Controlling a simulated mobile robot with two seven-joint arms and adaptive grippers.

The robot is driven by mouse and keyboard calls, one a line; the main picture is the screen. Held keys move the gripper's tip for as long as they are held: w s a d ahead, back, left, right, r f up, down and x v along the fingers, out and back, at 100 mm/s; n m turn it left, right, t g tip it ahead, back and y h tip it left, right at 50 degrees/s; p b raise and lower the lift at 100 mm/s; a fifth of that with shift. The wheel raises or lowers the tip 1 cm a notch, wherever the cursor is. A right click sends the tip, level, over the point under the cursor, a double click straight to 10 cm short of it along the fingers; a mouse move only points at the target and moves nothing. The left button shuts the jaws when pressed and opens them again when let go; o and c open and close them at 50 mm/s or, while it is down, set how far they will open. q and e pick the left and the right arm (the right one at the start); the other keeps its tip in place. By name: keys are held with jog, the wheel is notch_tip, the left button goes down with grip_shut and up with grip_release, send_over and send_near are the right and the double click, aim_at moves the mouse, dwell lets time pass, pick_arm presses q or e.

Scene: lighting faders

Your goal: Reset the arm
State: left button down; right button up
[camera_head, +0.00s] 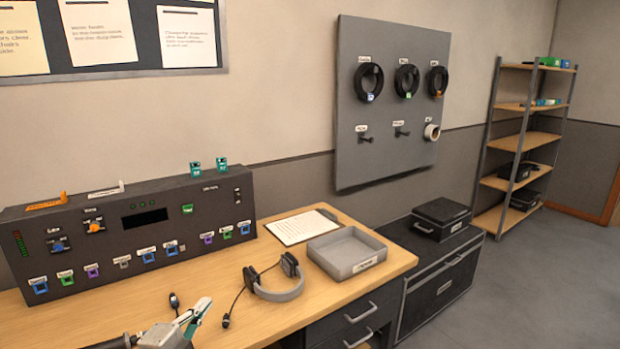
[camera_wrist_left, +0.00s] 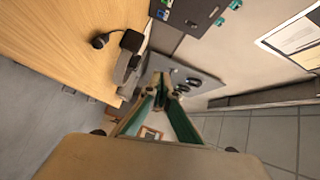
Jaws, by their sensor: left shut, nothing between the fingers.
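My left gripper (camera_head: 203,304) reaches in low at the left of the head view, over the front part of the wooden desk. Its fingers are together with nothing between them. In the left wrist view the closed fingers (camera_wrist_left: 162,88) point away from the camera, with no object at their tips. The lighting console (camera_head: 130,235) with its rows of coloured faders stands behind the gripper, apart from it. My right arm and gripper do not show.
A headset (camera_head: 278,290) lies on the desk (camera_head: 215,272) right of the gripper. Beyond it are a grey tray (camera_head: 325,263) and a clipboard (camera_head: 300,227). A pegboard (camera_head: 390,150) with cable coils hangs on the wall. Shelves (camera_head: 530,142) stand far right; floor there is clear.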

pick_arm(q)
jog(key=s+f+n, duration=0.1)
jog(key=f, duration=0.1)
jog(key=s+d+f, duration=0.1)
jog(key=f, duration=0.1)
jog(key=s+f+n+g, duration=0.1)
jog(key=f, duration=0.2)
jog(key=shift+s+d+n, duration=0.3)
jog(key=shift+s, duration=0.1)
jog(key=s+d+f+n+g, duration=0.2)
jog(key=s+f+n, duration=0.3)
jog(key=s+f, duration=0.4)
jog(key=s+d+f+n+g, duration=0.1)
jog(key=s+f+n, duration=0.5)
jog(key=s, duration=1)
notch_tip(320, 180, down, 4)
jog(key=shift+d+r+g+y, duration=0.25)
jog(key=shift+d+g+y, duration=0.15)
jog(key=shift+g, duration=0.5)
